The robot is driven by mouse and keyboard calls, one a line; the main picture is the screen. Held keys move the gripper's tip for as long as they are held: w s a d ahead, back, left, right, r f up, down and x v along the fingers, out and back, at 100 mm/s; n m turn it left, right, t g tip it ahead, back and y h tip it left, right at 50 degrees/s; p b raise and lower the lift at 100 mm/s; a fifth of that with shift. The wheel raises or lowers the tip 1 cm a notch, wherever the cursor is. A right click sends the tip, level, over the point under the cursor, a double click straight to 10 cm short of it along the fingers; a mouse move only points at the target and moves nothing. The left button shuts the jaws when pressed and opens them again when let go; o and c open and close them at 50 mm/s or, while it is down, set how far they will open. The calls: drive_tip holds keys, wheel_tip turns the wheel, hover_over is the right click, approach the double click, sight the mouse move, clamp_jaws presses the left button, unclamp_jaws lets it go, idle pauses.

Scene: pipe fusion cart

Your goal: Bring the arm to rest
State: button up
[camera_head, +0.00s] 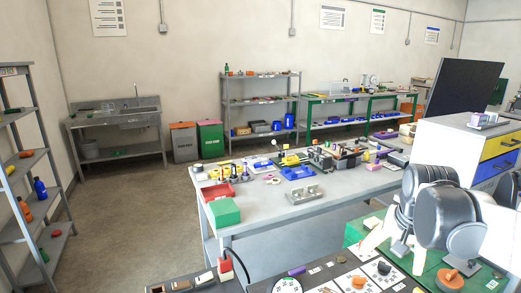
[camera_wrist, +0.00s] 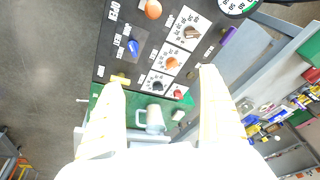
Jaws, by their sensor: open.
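My gripper (camera_wrist: 162,80) is open in the wrist view, its two long pale fingers spread wide with nothing held between them. It hangs over a dark panel (camera_wrist: 120,62) with knobs and labels, and I cannot tell its height above it. In the head view the dark and white joints of my arm are at the right, above a green surface (camera_head: 482,278). My pale fingers show only partly there, left of the joints.
The panel carries an orange knob (camera_wrist: 172,63), a blue handle (camera_wrist: 133,46) and a round dial (camera_head: 287,286). A pale mug-like thing (camera_wrist: 155,118) is below. A grey workbench (camera_head: 262,222) with tools stands beyond. Open floor (camera_head: 130,220) lies left.

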drive_tip(key=s+a+f+n+t+y, duration=0.1)
drive_tip(key=s+a+n, duration=0.5)
drive_tip(key=s+a, duration=0.7)
drive_tip(key=f+t, duration=0.1)
drive_tip(key=t, duration=0.1)
drive_tip(key=shift+s+f+t, duration=0.15)
drive_tip(key=shift+t, duration=0.25)
